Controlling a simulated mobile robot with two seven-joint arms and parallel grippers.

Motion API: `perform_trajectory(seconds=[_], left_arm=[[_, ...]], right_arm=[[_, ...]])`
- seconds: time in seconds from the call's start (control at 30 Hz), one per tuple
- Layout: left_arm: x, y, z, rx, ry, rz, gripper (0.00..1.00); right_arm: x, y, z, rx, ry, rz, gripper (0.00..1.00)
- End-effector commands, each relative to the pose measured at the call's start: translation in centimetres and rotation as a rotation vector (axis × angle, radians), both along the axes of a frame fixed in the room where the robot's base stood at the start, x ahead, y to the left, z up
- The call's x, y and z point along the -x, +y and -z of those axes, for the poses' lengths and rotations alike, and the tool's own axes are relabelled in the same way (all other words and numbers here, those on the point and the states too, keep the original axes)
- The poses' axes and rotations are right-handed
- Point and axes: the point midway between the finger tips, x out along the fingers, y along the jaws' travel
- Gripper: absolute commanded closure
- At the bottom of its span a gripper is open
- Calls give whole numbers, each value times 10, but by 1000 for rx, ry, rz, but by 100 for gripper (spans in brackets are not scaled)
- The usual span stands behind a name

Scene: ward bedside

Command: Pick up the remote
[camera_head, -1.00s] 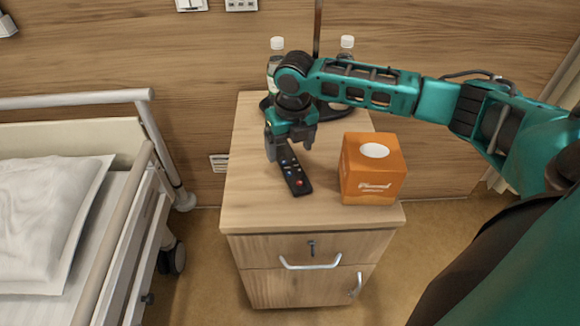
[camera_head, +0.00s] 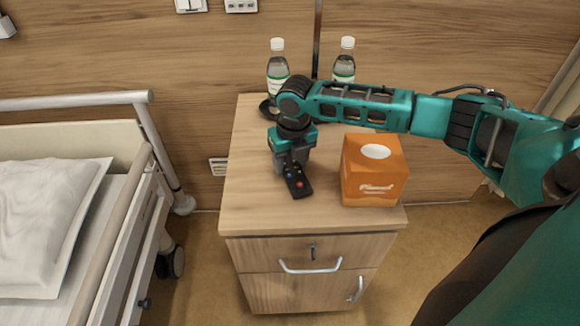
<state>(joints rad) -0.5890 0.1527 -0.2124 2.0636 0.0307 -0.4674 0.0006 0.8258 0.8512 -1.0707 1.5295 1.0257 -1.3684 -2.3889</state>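The black remote (camera_head: 300,187) is on top of the wooden bedside cabinet (camera_head: 245,200), left of the tissue box. Its near end with coloured buttons shows; its far end is hidden under my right gripper. My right gripper (camera_head: 291,162) points down over the far end of the remote, with its fingers drawn close together on the remote's sides. I cannot tell whether the remote is lifted at all off the top. My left gripper is not in view.
An orange tissue box (camera_head: 372,180) stands right of the remote. Two bottles, one at the left (camera_head: 278,68) and one at the right (camera_head: 344,62), stand at the back behind my arm. A bed with a rail (camera_head: 120,215) is at the left. The cabinet top's front left is clear.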

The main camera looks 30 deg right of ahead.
Motion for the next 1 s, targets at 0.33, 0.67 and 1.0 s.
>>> perform_trajectory(seconds=[0.33,0.67,1.0], left_arm=[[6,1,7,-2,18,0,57],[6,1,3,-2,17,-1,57],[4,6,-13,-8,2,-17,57]], right_arm=[[0,0,0,0,-1,0,83],[-1,0,-11,0,-2,1,83],[-1,0,-97,0,-6,0,83]])
